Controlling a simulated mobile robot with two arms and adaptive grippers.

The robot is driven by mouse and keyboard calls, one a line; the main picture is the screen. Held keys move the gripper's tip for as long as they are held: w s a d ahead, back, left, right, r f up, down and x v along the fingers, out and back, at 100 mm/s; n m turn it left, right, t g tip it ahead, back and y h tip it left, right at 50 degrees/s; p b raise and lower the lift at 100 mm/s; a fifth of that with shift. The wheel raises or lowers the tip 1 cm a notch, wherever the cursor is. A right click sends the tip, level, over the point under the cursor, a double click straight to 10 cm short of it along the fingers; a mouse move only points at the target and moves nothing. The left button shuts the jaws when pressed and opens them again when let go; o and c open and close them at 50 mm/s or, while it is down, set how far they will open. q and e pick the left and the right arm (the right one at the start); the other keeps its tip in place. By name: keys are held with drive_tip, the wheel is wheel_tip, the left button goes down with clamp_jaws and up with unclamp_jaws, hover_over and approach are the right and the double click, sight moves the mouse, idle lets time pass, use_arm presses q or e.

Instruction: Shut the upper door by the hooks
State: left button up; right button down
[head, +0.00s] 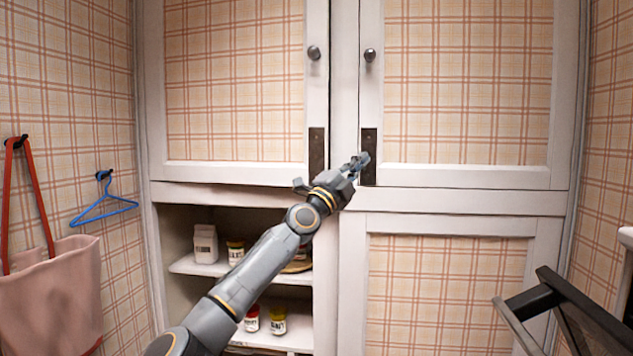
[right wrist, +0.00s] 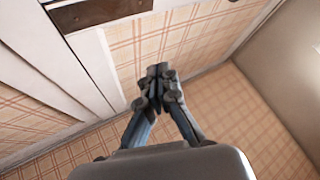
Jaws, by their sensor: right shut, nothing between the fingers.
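The upper door on the left (head: 235,172), on the side of the wall hooks, has a white frame, a plaid panel, a round knob (head: 314,53) and a dark plate (head: 317,155). It looks flush with the cabinet front; a very small gap could not be told. The wall hooks (head: 104,175) are on the left wall. My right gripper (head: 358,165) is shut and empty, in front of the lower inner corner of the right upper door (head: 465,178). Its closed fingers also show in the right wrist view (right wrist: 158,85). My left gripper is out of view.
A pink bag (head: 50,290) and a blue hanger (head: 103,205) hang at left. Below the left upper door, open shelves (head: 190,266) hold a carton (head: 205,244) and several jars. A dark chair-like object (head: 575,310) stands at lower right. The lower right door (head: 450,224) looks shut.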

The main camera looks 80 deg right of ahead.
drive_tip(key=w+a+m+t+y, duration=0.5)
drive_tip(key=w+m+t+y, duration=0.3)
drive_tip(key=w+m+t, duration=0.5)
drive_tip(key=s+r+p+x, duration=0.1)
drive_tip(key=p+x, duration=0.6)
drive_tip(key=x, duration=0.6)
drive_tip(key=shift+s+d+m+g, duration=0.3)
drive_tip(key=shift+d+g, duration=0.1)
drive_tip(key=shift+d, duration=0.3)
drive_tip(key=shift+r, duration=0.1)
